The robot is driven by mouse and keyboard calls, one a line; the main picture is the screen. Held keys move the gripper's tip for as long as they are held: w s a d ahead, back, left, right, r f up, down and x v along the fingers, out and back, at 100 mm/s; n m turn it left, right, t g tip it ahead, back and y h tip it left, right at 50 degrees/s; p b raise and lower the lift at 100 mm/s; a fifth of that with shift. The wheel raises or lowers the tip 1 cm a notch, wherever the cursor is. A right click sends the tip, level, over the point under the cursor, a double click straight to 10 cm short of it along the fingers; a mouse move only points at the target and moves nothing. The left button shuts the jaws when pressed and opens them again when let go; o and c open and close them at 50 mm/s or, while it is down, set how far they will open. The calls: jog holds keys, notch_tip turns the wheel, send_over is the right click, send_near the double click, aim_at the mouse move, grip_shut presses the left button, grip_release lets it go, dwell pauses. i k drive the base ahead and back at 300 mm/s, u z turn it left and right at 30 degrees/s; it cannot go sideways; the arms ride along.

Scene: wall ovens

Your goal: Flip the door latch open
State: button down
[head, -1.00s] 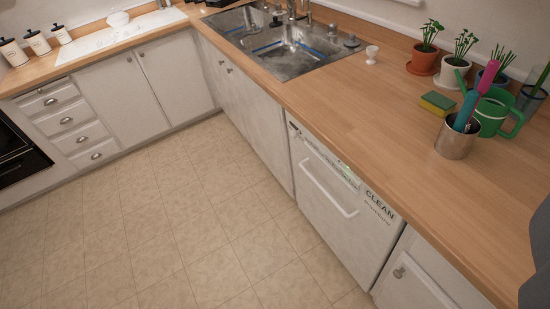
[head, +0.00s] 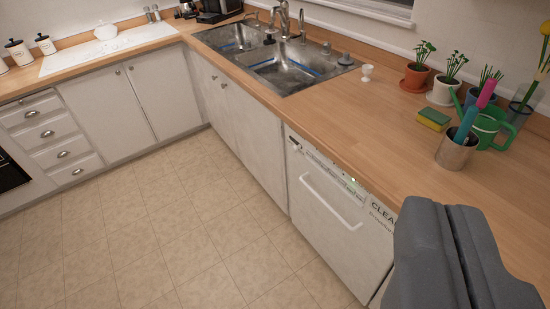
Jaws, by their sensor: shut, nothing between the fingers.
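The white dishwasher door (head: 325,240) is closed below the right-hand counter. A pale bar handle (head: 330,201) runs across it, and a sign reading CLEAN is partly hidden. A small dark part (head: 295,145) sits at the left of its top panel; I cannot tell whether it is a latch. No door latch is clearly visible. My gripper (head: 446,207), dark grey, is at the lower right, shut and empty. It appears in front of the door's right edge and the counter edge, and no contact is visible.
The wooden counter holds a sink (head: 275,68), a yellow-green sponge (head: 433,119), a metal cup (head: 456,153) with utensils, a green watering can (head: 488,125) and potted plants (head: 417,75). The tiled floor (head: 170,240) is clear.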

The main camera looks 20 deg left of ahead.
aim_at(294, 149)
jog(key=u, duration=0.05)
jog(key=i, duration=1)
jog(key=z, duration=0.05)
